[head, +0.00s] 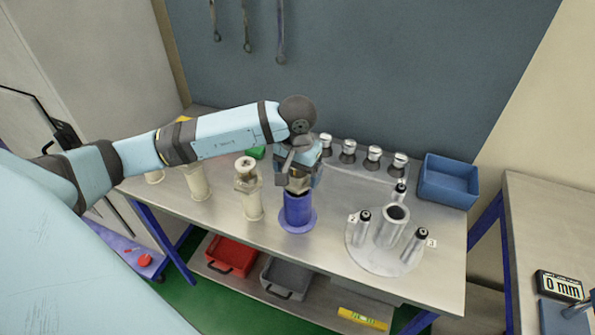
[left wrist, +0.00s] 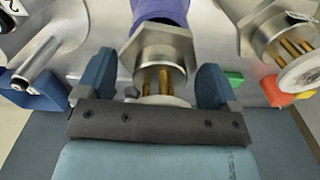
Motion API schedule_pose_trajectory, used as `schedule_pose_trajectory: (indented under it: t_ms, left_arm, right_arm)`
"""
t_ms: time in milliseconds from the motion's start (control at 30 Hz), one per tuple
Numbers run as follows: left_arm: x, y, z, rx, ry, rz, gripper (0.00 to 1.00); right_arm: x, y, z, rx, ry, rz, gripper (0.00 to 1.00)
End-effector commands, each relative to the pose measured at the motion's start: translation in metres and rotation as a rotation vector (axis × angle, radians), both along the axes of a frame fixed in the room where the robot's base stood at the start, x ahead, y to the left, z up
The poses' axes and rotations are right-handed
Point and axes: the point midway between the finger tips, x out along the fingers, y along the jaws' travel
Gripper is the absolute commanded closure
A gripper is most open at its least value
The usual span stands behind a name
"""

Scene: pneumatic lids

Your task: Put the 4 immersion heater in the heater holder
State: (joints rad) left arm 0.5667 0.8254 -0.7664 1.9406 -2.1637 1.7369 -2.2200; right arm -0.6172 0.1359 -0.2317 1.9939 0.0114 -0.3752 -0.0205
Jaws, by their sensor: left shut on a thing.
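My left gripper (head: 300,180) is shut above a blue tube-shaped stand (head: 298,210) with a round base on the bench. In the left wrist view its two blue fingers (left wrist: 155,82) close on either side of a metal hex-headed heater (left wrist: 158,50) with brass pins. The blue tube (left wrist: 160,10) is directly beyond the hex head; whether the heater is seated in it is hidden. A similar hex head with brass pins (left wrist: 290,50) shows at the right of the wrist view. A cream stand (head: 250,195) with a metal hex top stands left of the blue one. My right gripper is not in view.
Another cream stand (head: 196,182) stands further left. A round metal plate (head: 375,258) with a central tube and several black-topped posts is at right. Several metal-topped cylinders (head: 374,157) line the back. A blue bin (head: 448,180) sits at the back right corner.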

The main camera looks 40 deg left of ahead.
Motion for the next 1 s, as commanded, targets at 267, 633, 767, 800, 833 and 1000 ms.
schedule_pose_trajectory:
  t_ms: [267,633,767,800,833,1000]
  left_arm:
    - [0.0,0.0,-0.006,-0.001,-0.001,0.0,0.38]
    - [0.0,0.0,-0.005,0.0,0.001,0.0,0.0]
    - [0.0,0.0,0.003,0.0,0.001,0.0,0.0]
    - [0.0,0.0,0.006,0.0,0.001,0.001,0.0]
    - [0.0,0.0,0.01,0.0,0.002,0.001,0.0]
    - [0.002,0.0,0.038,0.0,-0.008,-0.001,0.0]
  right_arm:
    - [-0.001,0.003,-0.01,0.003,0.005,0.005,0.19]
    - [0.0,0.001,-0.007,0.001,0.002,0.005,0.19]
    - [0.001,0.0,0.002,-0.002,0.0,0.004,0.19]
    - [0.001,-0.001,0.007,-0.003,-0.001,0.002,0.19]
    - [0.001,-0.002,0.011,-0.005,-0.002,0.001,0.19]
    - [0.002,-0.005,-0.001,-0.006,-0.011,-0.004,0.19]
